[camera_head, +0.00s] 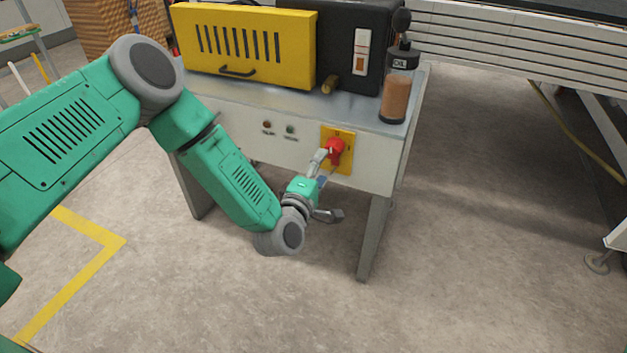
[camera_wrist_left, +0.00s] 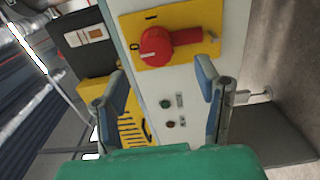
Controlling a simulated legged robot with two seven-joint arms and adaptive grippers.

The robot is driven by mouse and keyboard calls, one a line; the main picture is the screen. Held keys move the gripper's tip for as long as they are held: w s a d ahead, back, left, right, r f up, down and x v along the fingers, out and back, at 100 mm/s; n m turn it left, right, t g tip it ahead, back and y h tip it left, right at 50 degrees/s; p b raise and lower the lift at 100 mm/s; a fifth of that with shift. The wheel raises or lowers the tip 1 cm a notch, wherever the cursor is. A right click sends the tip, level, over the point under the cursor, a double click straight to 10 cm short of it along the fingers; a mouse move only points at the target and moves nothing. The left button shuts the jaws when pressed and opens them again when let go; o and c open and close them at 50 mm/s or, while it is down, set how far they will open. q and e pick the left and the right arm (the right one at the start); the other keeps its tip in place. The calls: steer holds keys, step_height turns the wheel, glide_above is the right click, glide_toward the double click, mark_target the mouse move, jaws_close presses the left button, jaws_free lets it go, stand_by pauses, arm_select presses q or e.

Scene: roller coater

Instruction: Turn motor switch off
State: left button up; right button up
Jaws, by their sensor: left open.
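The red motor switch (camera_head: 335,150) sits on a yellow plate (camera_head: 346,166) on the front of the machine's table. In the left wrist view the switch (camera_wrist_left: 160,46) shows a round end at the left and a bar running right. The plate there bears a "0" left of the knob and an "I" above it. I cannot tell which mark it is set to. My left gripper (camera_head: 325,183) is just in front of and below the switch. In the left wrist view its two fingers (camera_wrist_left: 160,88) are spread wide, with nothing between them. My right gripper is not in view.
Two small buttons (camera_head: 278,128) are left of the switch. On the table stand a yellow slotted cover (camera_head: 240,70), a black box and a bottle (camera_head: 397,92) of brown liquid near the right edge. A conveyor (camera_head: 500,50) is behind right. The floor in front is clear.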

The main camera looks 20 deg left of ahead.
arm_select(q)
steer(key=shift+s+a, duration=0.1)
steer(key=shift+s, duration=2.6)
steer(key=s+d+f+m+g+h+p, duration=0.1)
steer(key=s+f+m+g+p, duration=0.25)
steer(key=s+m+g, duration=0.35)
steer(key=s+d+f+m+g+h+p, duration=0.2)
steer(key=s+f+m+p, duration=0.15)
steer(key=s, duration=0.55)
steer(key=s+a+r+m+g+y+p, duration=0.1)
steer(key=s+a+m+g, duration=0.3)
steer(key=s, duration=0.5)
steer(key=s+a+r+m+g+y+p, duration=0.2)
steer(key=s+a, duration=0.4)
steer(key=s, duration=0.3)
steer(key=shift+s+a+m+g+y+p, duration=0.2)
steer(key=shift+a+m+g+y+p, duration=0.15)
steer(key=shift+m+g+p, duration=0.6)
